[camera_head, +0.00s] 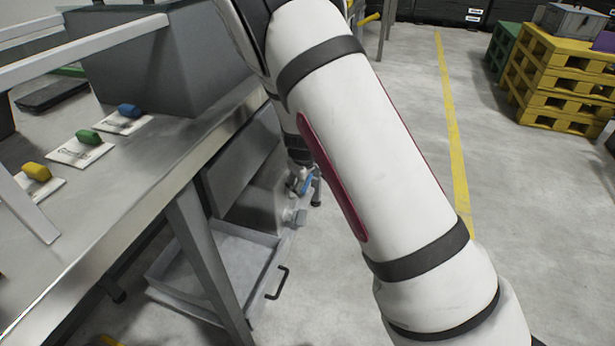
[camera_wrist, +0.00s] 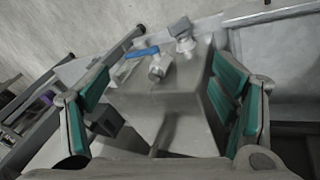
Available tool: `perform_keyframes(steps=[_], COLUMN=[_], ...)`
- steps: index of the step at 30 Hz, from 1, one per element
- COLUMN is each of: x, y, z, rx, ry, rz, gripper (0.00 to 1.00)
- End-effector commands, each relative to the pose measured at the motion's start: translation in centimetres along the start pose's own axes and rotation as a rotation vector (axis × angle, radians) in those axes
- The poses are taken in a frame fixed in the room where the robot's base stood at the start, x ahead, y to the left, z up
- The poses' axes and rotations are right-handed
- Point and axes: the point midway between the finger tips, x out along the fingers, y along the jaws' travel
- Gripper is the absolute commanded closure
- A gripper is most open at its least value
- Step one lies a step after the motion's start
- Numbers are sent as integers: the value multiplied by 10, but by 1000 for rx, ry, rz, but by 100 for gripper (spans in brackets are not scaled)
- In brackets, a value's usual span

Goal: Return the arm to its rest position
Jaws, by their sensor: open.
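My white arm (camera_head: 370,130) with dark bands crosses the middle of the head view. It hides most of what lies behind it. In the wrist view my gripper (camera_wrist: 165,100) is open, with green pads on both sides and nothing between them. It faces a grey box-shaped unit with a blue-handled valve (camera_wrist: 142,53) and pale fittings on top. The blue-handled valve also shows in the head view (camera_head: 304,184), below the arm's dark far end. I cannot tell the exact distance from the gripper to the unit.
A steel table (camera_head: 150,170) stands at left with a grey bin (camera_head: 165,60) and yellow, green and blue blocks on cards. Below it is an open grey drawer or tray (camera_head: 210,270) with a black handle. Yellow pallets (camera_head: 560,80) stand at right. The floor beside the yellow line is clear.

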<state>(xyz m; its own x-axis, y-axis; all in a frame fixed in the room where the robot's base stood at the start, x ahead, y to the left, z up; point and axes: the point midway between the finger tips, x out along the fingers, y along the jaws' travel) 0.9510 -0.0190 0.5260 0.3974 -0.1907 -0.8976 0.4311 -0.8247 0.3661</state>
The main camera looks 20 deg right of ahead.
Motion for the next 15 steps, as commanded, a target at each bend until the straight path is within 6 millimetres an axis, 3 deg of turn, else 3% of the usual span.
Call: perform_keyframes(steps=[9, 11, 15], x=[-14, -25, -71], y=[0, -1, -10], z=[0, 0, 2], rx=[23, 46, 126], ry=[4, 8, 20], rz=[-22, -46, -142], gripper=[21, 21, 21])
